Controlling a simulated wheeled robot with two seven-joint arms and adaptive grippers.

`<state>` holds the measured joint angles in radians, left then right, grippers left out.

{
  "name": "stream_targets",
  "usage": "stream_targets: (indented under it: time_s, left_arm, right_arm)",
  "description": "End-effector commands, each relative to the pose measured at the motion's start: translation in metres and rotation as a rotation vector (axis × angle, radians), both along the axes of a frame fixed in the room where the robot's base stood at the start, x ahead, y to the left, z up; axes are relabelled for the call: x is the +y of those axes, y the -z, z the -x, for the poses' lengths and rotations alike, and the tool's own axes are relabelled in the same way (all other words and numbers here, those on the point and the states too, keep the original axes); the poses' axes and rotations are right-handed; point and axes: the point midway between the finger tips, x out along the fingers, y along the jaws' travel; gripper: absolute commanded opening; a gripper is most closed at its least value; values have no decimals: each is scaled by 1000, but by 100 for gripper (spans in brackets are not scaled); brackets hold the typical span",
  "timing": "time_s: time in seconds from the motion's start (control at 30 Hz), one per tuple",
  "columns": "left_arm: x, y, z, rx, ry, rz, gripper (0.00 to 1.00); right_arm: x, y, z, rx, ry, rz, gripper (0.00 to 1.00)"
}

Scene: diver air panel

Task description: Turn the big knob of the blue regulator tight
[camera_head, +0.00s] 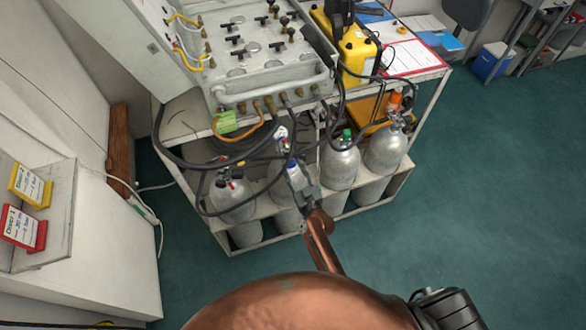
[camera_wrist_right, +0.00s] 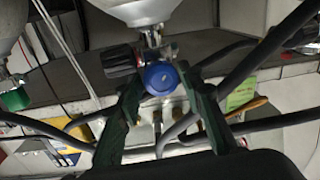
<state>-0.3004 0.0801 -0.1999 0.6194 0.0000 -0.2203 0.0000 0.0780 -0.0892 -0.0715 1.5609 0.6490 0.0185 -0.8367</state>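The blue regulator knob (camera_head: 292,164) is at the top of a silver cylinder in the middle of the cart's lower shelf. It shows larger in the right wrist view (camera_wrist_right: 161,78), round and blue, on a metal valve body with a black knob (camera_wrist_right: 121,61) beside it. My right gripper (camera_head: 300,180) is at this regulator and partly covers it. In the right wrist view its two dark green fingers (camera_wrist_right: 160,90) stand apart, one on each side of the blue knob, with visible gaps. I cannot tell how deep the knob sits between them. My left gripper is out of view.
Neighbouring cylinders carry green (camera_head: 347,134), orange (camera_head: 395,98) and red-marked (camera_head: 222,183) valves. Black hoses (camera_head: 203,190) loop close around the regulators. The grey valve panel (camera_head: 265,60) stands above. Green floor (camera_head: 480,200) is free to the right.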

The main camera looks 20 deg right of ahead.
Motion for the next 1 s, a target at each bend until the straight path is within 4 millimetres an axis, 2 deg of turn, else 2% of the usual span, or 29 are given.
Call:
stream_targets:
  time_s: [0.07, 0.37, 0.67, 1.0]
  left_arm:
    - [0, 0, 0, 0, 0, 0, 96]
    - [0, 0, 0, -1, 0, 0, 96]
    - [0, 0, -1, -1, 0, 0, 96]
    - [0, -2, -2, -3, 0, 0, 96]
  right_arm:
    - [0, 0, 0, 0, 0, 0, 28]
    - [0, 0, 0, 0, 0, 0, 7]
    - [1, 0, 0, 0, -1, -37, 7]
    - [1, 0, 0, -1, -2, -255, 7]
